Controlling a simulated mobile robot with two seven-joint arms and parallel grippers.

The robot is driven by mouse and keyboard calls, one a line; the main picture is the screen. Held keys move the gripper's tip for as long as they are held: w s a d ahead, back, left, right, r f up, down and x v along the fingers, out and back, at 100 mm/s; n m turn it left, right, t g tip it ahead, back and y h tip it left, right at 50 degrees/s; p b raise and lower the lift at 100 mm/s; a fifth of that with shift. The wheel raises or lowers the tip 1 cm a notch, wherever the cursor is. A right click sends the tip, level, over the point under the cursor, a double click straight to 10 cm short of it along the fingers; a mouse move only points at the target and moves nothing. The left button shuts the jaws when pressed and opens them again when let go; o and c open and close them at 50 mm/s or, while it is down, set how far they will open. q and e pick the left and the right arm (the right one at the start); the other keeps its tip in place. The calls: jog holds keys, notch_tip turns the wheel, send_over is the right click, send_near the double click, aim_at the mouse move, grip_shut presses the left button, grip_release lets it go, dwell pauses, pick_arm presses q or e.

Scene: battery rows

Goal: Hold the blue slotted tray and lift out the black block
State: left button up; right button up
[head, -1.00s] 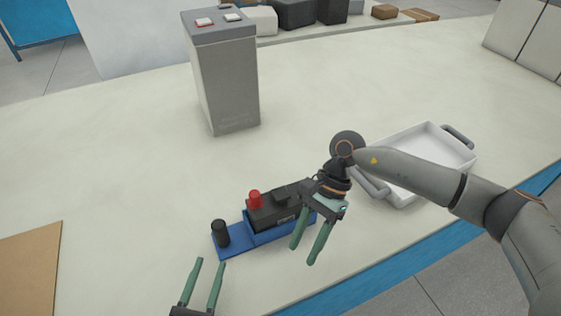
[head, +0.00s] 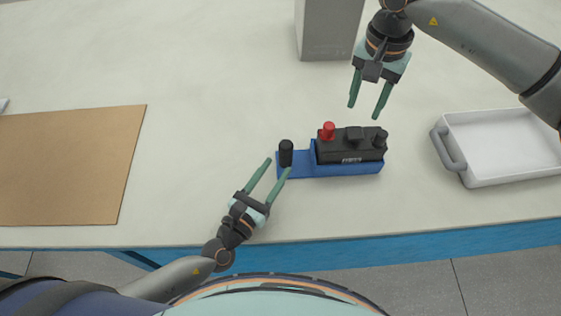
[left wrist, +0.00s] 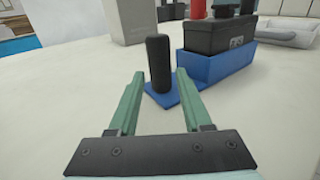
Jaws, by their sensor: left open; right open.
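The blue slotted tray (head: 300,169) lies on the table, with an upright black post (head: 286,153) at its left end. The black block (head: 349,150) sits in the tray's right part, with a red knob and black knobs on top. My left gripper (head: 279,166) is open just in front of the post. In the left wrist view the post (left wrist: 158,64) stands beyond the gap between the fingers (left wrist: 155,75), on the blue tray (left wrist: 215,66). My right gripper (head: 366,102) is open and empty, behind and above the block.
A white tray with grey handles (head: 505,147) stands at the right. A brown board (head: 70,165) lies at the left. A grey box (head: 328,28) stands at the back. The table's blue front edge (head: 400,233) is close in front.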

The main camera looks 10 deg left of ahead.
aim_at(292, 146)
pick_arm(q)
jog(key=x, duration=0.9)
grip_shut()
jog(key=shift+s, duration=0.1)
dwell(1.7)
